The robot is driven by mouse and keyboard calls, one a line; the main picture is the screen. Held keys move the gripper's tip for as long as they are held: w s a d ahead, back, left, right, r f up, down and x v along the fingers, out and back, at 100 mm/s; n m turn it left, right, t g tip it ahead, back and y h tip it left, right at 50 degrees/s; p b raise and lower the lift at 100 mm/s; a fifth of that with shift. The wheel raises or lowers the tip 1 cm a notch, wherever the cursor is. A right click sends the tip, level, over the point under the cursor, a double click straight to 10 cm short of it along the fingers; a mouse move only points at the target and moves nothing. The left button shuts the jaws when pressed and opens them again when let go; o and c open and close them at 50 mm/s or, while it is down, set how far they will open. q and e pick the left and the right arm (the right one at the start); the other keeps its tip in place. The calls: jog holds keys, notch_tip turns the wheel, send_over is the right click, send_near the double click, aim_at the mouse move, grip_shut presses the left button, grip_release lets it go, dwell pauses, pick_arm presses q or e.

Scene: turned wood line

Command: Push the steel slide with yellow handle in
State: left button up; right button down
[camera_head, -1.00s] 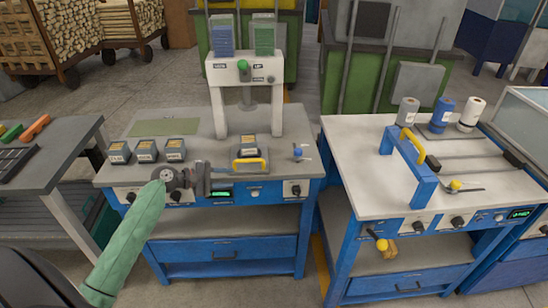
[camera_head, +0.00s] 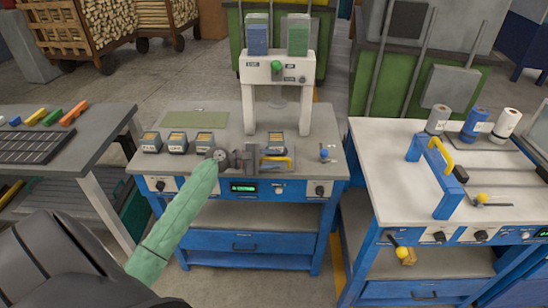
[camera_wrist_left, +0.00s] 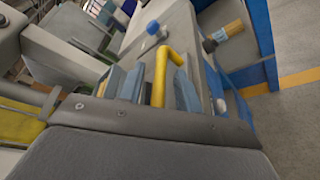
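The yellow handle (camera_head: 287,160) of the slide is at the front of the worktop, below the white press frame (camera_head: 276,68). A dark block with a tan top (camera_head: 277,140) sits just behind the handle. The steel of the slide is mostly hidden. My left gripper (camera_head: 257,158) is just left of the handle, low over the worktop's front part. In the left wrist view, the yellow handle (camera_wrist_left: 160,75) shows between the two spread fingers (camera_wrist_left: 158,87); I cannot tell whether they touch it. My right gripper is in neither view.
Several similar blocks (camera_head: 177,143) stand left of my gripper. A blue-knobbed lever (camera_head: 325,153) is to the right of the handle. A second bench (camera_head: 390,185) at right carries a blue frame with another yellow handle (camera_head: 441,155). A grey table (camera_head: 70,170) stands at left.

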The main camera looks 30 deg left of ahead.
pick_arm(q)
jog(key=shift+w+d, duration=0.2)
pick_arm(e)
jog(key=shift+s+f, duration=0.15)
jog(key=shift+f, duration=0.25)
pick_arm(q)
grip_shut()
